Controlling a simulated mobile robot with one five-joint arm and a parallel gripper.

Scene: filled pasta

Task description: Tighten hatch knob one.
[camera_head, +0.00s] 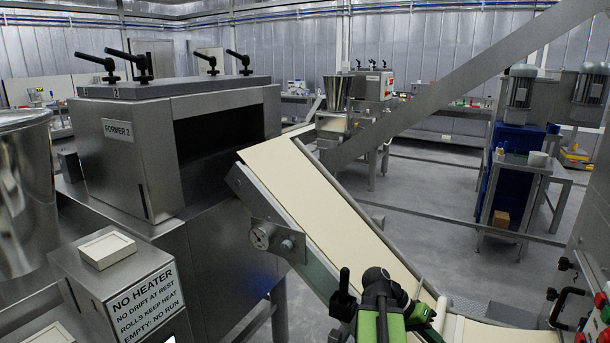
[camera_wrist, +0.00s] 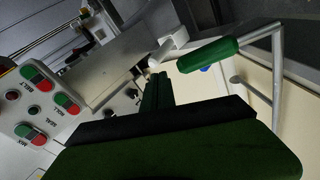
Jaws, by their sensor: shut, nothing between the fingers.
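Several black hatch knobs stand on the lid of the steel FORMER 2 housing (camera_head: 135,88), at the upper left of the head view. Two are on the front edge, a left one (camera_head: 97,62) and a right one (camera_head: 127,58); others are further back (camera_head: 208,62). Small marks on the lid edge are too small to read surely, so I cannot tell which knob is one. My gripper (camera_wrist: 157,84) is shut and empty in the wrist view, away from the knobs. My green and black arm shows at the bottom of the head view.
A NO HEATER sign box (camera_head: 140,300) stands in front. The wrist view shows a green handle (camera_wrist: 208,55) on a metal bar and a button panel (camera_wrist: 40,105) close to my gripper.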

